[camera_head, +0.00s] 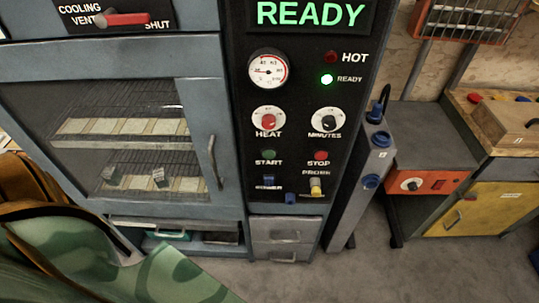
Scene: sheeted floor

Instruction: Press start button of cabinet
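The cabinet (232,110) is a tall grey-blue unit with a windowed door at left and a black control panel (293,125) at right. The green start button (269,155) is low on the panel, with a START label under it. The red stop button (321,156) is to its right. The display (312,13) reads READY in green. The ready lamp (327,79) is lit and the hot lamp (331,57) is dark red. Neither of my grippers is in view. Nothing covers the start button.
The panel also has a gauge (268,70), a heat knob (268,121) and a minutes knob (328,121). A door handle (214,161) stands out left of it. Green patterned cloth (160,277) fills the lower left. Bare floor (440,270) is at lower right.

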